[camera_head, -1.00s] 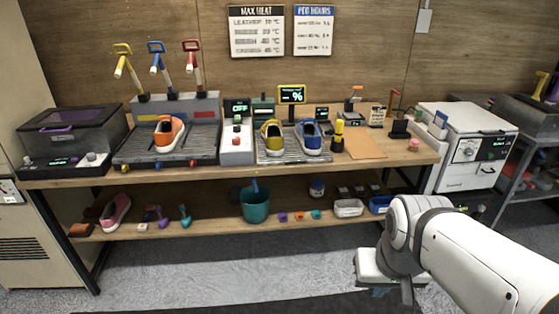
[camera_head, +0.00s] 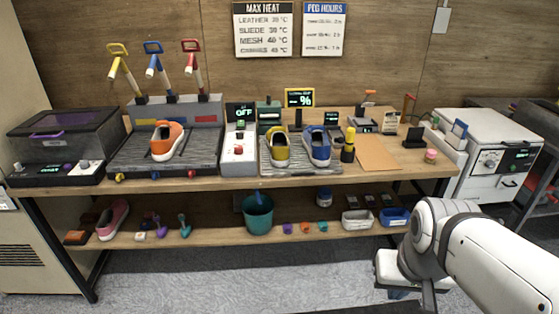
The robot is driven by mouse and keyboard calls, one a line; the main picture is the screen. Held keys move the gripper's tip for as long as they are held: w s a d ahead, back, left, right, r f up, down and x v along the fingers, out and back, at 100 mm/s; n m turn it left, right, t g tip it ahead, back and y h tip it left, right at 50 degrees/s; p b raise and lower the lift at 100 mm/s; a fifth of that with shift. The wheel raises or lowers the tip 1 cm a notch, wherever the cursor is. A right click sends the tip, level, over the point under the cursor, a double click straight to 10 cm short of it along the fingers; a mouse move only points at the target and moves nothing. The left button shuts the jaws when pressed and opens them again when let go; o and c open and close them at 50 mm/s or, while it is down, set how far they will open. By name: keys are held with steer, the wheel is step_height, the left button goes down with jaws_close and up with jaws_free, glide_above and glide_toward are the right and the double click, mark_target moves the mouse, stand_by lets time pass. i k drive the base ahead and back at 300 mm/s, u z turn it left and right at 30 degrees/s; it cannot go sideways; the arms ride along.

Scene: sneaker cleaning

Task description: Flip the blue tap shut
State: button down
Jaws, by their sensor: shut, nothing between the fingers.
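The blue tap (camera_head: 153,48) is the middle of three taps on the grey sink unit at the back left of the bench. Its blue loop handle stands up at the top, above a slanting white-and-blue body on a dark post. A small blue knob (camera_head: 155,174) sits on the front edge of the tray below. A yellow tap (camera_head: 118,50) stands to its left and a red tap (camera_head: 190,46) to its right. My arm is at the lower right, well away from the taps. Its gripper fingers cannot be made out.
An orange shoe (camera_head: 168,139) lies on the ribbed tray (camera_head: 130,158) below the taps. A lidded grey box (camera_head: 50,130) is left of it. A scale with an OFF display (camera_head: 240,114) and two more shoes are to the right. Bare floor (camera_head: 230,283) lies before the bench.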

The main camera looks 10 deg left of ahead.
mark_target(258, 196)
steer(key=i, duration=0.5)
steer(key=z, duration=1.2)
steer(key=k, duration=1.1)
steer(key=u, duration=1.6)
